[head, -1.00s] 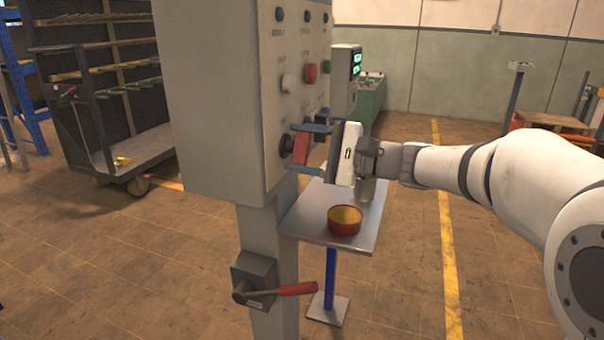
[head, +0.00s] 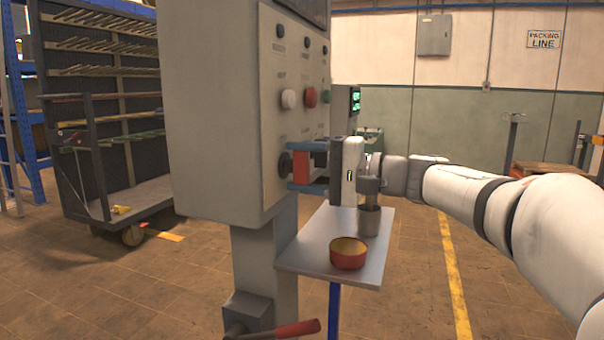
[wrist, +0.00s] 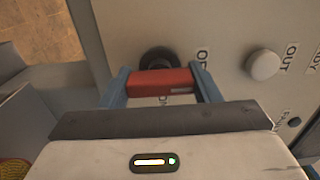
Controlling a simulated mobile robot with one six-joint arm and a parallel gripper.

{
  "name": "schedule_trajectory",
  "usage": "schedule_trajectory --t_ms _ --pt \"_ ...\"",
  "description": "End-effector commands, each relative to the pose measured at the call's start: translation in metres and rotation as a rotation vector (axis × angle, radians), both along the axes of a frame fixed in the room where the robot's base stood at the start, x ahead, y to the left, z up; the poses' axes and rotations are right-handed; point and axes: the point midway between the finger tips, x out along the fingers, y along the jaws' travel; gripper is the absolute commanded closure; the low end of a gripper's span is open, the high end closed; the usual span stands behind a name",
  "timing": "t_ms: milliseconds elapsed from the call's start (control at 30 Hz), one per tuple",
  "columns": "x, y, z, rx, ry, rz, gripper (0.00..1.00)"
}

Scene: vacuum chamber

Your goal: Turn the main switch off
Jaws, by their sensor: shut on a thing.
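The main switch has a red handle (head: 301,167) on a black round base (head: 284,165), low on the front of a grey control cabinet (head: 218,120). My gripper (head: 304,169) has its two blue fingers on either side of the red handle, one above and one below it in the head view. It is shut on the handle. In the wrist view the red handle (wrist: 160,82) lies across between the fingers, with the black base (wrist: 158,58) behind it. A label beside the base is partly hidden by a finger; only "O" and part of another letter show.
White (head: 288,99) and red (head: 310,97) knobs sit above the switch. A small metal shelf (head: 312,256) below holds a red bowl (head: 348,258) and a metal cup (head: 369,220). A red-handled lever (head: 290,330) is low on the post. A rack cart (head: 110,205) stands left.

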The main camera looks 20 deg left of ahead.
Motion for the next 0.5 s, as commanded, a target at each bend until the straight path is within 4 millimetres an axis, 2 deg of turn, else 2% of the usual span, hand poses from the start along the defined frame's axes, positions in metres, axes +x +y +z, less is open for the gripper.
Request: schedule_trajectory --t_ms 333,367,500 --pt "0.0 0.0 -0.0007 -0.002 -0.004 0.001 0.66" --pt "0.0 0.0 -0.0007 -0.002 -0.004 0.001 0.42" --pt "0.0 0.0 -0.0006 -0.001 -0.003 0.001 0.31"
